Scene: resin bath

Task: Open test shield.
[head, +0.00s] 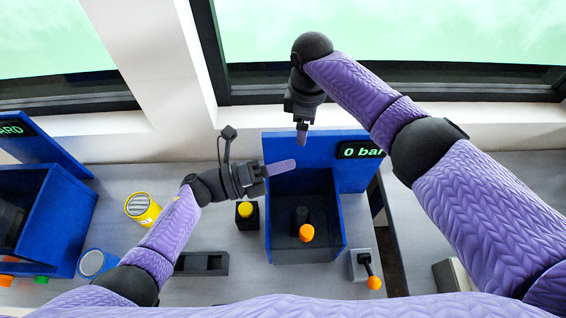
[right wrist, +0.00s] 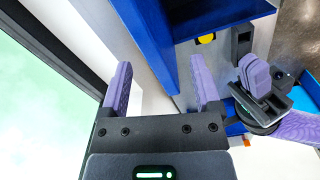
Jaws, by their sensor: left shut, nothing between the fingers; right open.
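The blue test station (head: 341,215) stands on the grey bench, with a display reading 0 bar. It is an open-looking blue box with a dark fitting and an orange knob (head: 307,233) inside. I cannot tell which part is the shield. My left gripper (head: 281,167) is shut and empty, at the station's upper left, before its back panel. It also shows in the right wrist view (right wrist: 256,75). My right gripper (head: 302,132) is above the station's back edge, pointing down. Its two purple fingers are apart with nothing between them in the right wrist view (right wrist: 158,85).
A lever with an orange ball (head: 374,282) stands right of the station. A yellow button (head: 245,209) on a black box stands left. Farther left are a yellow can (head: 142,208), a blue can (head: 97,262), a black holder (head: 202,264) and another blue station (head: 60,220). Windows lie behind.

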